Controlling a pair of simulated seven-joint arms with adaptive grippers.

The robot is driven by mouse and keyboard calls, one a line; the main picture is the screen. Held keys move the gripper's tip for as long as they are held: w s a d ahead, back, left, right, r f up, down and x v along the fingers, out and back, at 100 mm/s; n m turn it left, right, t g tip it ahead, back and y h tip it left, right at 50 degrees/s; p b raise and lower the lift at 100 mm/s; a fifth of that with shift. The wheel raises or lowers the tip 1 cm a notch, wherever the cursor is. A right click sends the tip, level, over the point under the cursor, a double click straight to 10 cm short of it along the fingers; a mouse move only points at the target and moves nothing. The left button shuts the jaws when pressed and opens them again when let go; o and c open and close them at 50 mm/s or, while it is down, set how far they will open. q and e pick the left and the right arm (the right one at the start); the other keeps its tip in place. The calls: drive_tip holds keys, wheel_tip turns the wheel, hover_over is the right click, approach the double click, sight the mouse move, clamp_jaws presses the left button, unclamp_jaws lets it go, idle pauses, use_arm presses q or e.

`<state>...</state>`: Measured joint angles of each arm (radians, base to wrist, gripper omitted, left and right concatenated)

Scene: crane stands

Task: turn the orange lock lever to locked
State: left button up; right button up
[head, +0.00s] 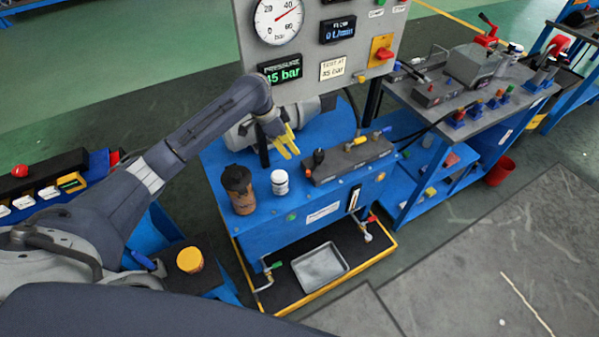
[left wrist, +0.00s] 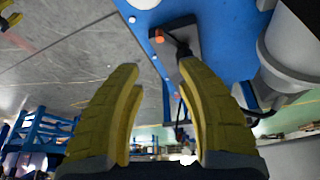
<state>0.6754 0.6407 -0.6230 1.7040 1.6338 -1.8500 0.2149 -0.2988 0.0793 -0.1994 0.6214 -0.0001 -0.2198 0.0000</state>
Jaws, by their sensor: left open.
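A grey valve block (head: 350,160) sits on the right part of the blue stand top, with a black knob and a yellow-handled part on it. A small orange piece (head: 308,171) shows at its left end and may be the lock lever; its position cannot be read. In the left wrist view an orange piece (left wrist: 158,36) shows on a grey block beyond the fingertips. My left gripper (head: 290,152) has yellow fingers, apart and empty, in the air behind and left of the block. Its fingers also show in the left wrist view (left wrist: 160,75).
A brown cup with a dark lid (head: 240,190) and a white jar (head: 280,182) stand left of the block. A gauge panel (head: 320,45) rises behind. A grey tray (head: 320,265) lies low in front. A second bench (head: 470,85) stands at right.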

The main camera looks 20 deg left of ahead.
sight(308, 171)
use_arm(q)
drive_tip(key=x, duration=1.7)
drive_tip(key=shift+s+f, duration=0.1)
clamp_jaws()
